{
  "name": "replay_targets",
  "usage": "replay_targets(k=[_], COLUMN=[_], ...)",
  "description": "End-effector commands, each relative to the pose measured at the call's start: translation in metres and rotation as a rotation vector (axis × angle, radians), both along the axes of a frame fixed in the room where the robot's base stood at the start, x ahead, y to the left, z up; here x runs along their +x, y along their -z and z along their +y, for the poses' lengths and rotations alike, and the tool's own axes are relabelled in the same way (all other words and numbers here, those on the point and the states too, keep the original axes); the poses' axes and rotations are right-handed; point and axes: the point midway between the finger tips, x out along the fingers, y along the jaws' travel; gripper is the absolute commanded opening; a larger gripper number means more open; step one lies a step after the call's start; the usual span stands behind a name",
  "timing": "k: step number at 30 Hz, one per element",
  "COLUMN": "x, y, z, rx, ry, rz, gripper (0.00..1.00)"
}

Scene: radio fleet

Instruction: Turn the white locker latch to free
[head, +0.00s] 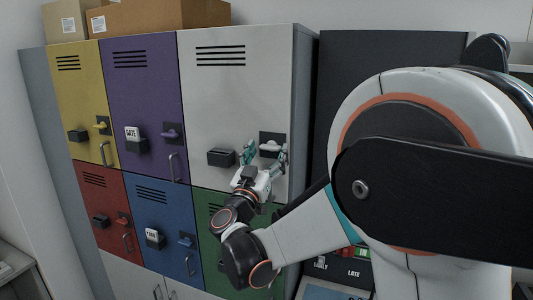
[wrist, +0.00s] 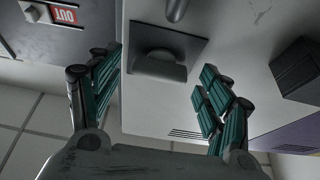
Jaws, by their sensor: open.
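The white locker (head: 235,95) is the large upper right door of the locker bank. Its latch (head: 270,147) is a pale lever on a dark square plate, lying roughly level in the head view. My gripper (head: 265,155) is open in front of the latch, with teal fingers spread to its left and right. In the wrist view, my gripper (wrist: 161,66) has the latch (wrist: 160,66) between its fingers, shadowed grey on its plate. The fingers appear apart from the lever; the exact depth gap is hard to tell.
A dark box (head: 221,157) juts from the white door left of the latch. Yellow (head: 75,85), purple (head: 143,85), red (head: 97,180), blue (head: 155,205) and green (head: 205,235) lockers surround it. A dark cabinet (head: 345,75) stands right. Cardboard boxes (head: 165,15) sit on top.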

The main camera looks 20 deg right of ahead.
Motion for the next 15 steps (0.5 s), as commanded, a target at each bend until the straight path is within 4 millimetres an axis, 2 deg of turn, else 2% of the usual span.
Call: replay_targets(k=[4, 10, 15], x=[-0.0001, -0.0002, -0.0001], y=[0.0002, 0.0002, 0.0002], z=[0.0001, 0.0001, 0.0002], rx=[0.0, 0.0, 0.001], ry=[0.0, 0.0, 0.0], rz=[0.0, 0.0, -0.001], gripper=[0.72, 0.28, 0.28])
